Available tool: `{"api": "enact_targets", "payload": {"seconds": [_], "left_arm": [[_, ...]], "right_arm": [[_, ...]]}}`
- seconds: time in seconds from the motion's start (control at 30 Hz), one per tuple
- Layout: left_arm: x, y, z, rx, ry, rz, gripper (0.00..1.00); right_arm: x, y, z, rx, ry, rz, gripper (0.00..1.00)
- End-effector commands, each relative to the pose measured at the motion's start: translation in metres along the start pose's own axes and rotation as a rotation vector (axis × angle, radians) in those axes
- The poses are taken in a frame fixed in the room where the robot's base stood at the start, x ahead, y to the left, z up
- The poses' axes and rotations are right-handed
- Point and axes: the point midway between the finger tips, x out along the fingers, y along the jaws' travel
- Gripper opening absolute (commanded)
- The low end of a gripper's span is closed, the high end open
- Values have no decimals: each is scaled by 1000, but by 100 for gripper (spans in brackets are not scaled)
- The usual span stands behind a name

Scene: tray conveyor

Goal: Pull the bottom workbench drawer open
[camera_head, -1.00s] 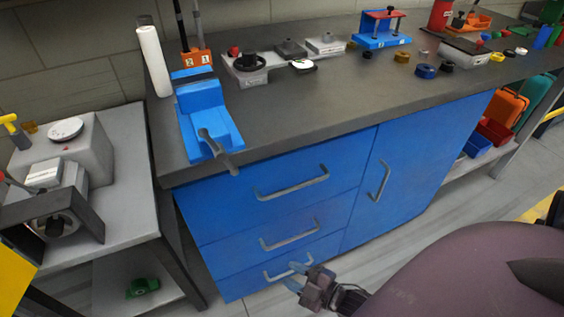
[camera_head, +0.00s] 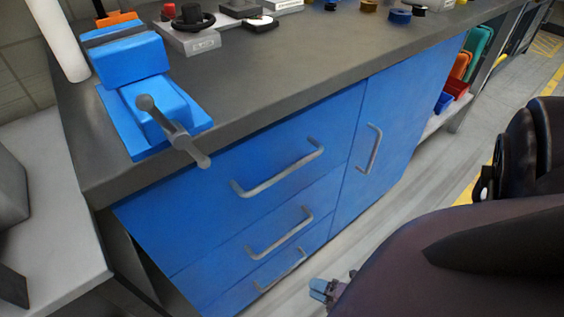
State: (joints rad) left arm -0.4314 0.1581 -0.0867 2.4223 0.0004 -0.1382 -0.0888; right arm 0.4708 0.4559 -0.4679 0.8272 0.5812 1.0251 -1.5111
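The blue workbench cabinet has a stack of three drawers on its left side. The bottom drawer (camera_head: 238,296) is low in the head view, and its front looks flush with the drawers above. Its grey bar handle (camera_head: 280,270) is in plain sight. My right gripper (camera_head: 320,290) is just right of and below this handle in the picture, apart from it. Only its pale blue fingertip area shows; my dark arm hides the rest, so its opening is unclear. My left gripper is out of view.
The middle drawer handle (camera_head: 280,234) and top drawer handle (camera_head: 278,170) stick out above. A cupboard door handle (camera_head: 374,150) is to the right. A blue vise (camera_head: 150,90) overhangs the worktop edge. A grey side table (camera_head: 50,235) stands at left.

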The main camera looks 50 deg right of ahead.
Motion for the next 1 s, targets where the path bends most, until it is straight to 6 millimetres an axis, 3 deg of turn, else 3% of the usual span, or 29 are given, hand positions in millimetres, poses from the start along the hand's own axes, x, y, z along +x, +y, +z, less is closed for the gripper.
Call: {"api": "enact_targets", "payload": {"seconds": [0.17, 0.7, 1.0], "left_arm": [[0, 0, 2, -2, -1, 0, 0], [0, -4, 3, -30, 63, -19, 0], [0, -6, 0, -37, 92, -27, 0]], "right_arm": [[5, -4, 9, -39, -19, -2, 36], [86, -6, 10, -36, -17, -5, 36], [107, -4, 10, -36, -18, -4, 36]]}}
